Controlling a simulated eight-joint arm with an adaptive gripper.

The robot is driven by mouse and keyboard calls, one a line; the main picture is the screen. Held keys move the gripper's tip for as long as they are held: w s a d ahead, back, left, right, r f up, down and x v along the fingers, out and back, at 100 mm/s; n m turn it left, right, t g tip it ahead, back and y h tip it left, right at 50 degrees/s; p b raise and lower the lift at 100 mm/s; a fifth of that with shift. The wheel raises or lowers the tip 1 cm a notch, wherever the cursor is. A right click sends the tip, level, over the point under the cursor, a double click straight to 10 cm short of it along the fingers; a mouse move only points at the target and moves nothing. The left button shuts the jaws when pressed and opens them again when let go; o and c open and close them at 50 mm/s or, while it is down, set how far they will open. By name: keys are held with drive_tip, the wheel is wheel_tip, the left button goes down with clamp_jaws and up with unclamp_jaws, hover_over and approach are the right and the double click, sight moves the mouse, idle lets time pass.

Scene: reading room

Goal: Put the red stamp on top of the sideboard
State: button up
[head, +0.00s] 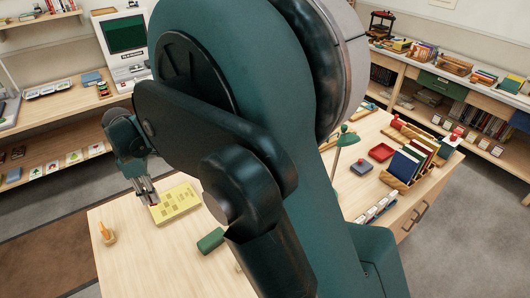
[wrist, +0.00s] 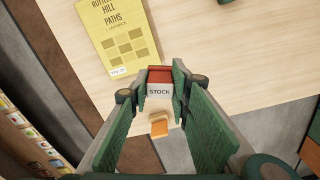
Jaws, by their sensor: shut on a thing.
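My gripper (wrist: 158,92) is shut on the red stamp (wrist: 160,76), a small block with a red part and a pale face reading "STOCK", held between the green finger pads. In the head view my gripper (head: 148,192) is over the left part of the pale wooden table, beside the yellow book (head: 177,203); the stamp is barely visible there. A long low wooden unit (head: 398,62) with a green drawer stands along the back right wall, and a wooden shelf unit (head: 70,126) stands at the left. I cannot tell which is the sideboard.
An orange-handled object (head: 105,234) stands near the table's left edge. A green cylinder (head: 211,240) lies right of the book. My arm hides the middle.

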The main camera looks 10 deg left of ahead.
drive_tip(key=w+d+m, duration=0.4)
drive_tip(key=w+d, duration=1)
drive_tip(key=d, duration=0.4)
drive_tip(key=w+d+m, duration=0.4)
drive_tip(key=w+d, duration=1.1)
drive_tip(key=d, duration=0.2)
drive_tip(key=w+d+m, duration=0.3)
drive_tip(key=d, duration=1.7)
drive_tip(key=w+d+m, duration=0.4)
drive_tip(key=d, duration=1.7)
drive_tip(key=shift+s+f+p, duration=0.15)
drive_tip(key=shift+f, duration=1.15)
drive_tip(key=shift+s+f+p, duration=0.1)
drive_tip(key=shift+f+p, duration=0.05)
drive_tip(key=shift+f, duration=1.1)
drive_tip(key=shift+f, duration=3.1)
